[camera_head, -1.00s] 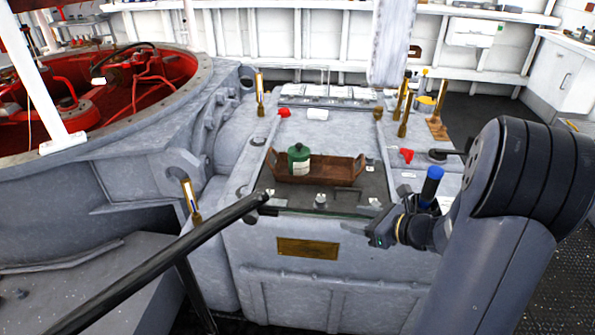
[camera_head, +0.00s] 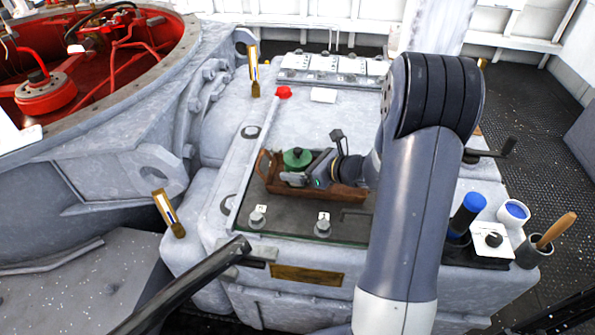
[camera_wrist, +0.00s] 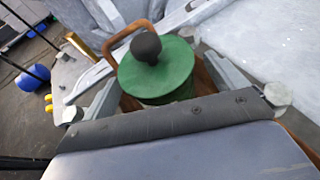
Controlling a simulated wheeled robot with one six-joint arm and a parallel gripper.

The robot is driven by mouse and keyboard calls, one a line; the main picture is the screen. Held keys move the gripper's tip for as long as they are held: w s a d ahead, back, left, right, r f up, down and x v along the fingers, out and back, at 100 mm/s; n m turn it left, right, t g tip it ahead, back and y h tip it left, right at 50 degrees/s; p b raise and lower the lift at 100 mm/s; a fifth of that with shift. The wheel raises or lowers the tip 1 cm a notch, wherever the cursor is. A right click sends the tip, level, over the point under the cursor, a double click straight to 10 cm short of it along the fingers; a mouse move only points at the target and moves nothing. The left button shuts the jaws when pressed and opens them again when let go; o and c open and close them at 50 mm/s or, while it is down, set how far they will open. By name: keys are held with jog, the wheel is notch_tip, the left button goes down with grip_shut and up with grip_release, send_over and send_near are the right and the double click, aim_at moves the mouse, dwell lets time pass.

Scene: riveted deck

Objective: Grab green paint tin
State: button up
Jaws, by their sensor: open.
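The green paint tin (camera_head: 297,159) has a green lid with a dark round knob and stands in the left part of a brown wooden carrier (camera_head: 325,192). In the wrist view the tin (camera_wrist: 158,75) is straight ahead, its lid and knob clear and its lower body partly hidden. My gripper (camera_head: 308,178) is at the tin, reaching in from the right. In the wrist view the fingers of my gripper (camera_wrist: 160,96) stand apart, one on either side of the tin. I cannot tell whether they touch it.
The carrier's looped end handle (camera_wrist: 122,38) rises close to the tin. The carrier rests on a dark panel (camera_head: 290,222) on a grey metal housing. A red knob (camera_head: 284,92) lies behind. A dark rail (camera_head: 190,285) crosses the front left. Cups with tools (camera_head: 533,252) stand at right.

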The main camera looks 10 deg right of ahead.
jog(key=shift+x, duration=0.8)
jog(key=shift+c, duration=0.3)
jog(key=shift+r, duration=0.1)
jog(key=c, duration=1.5)
jog(key=shift+o, duration=0.2)
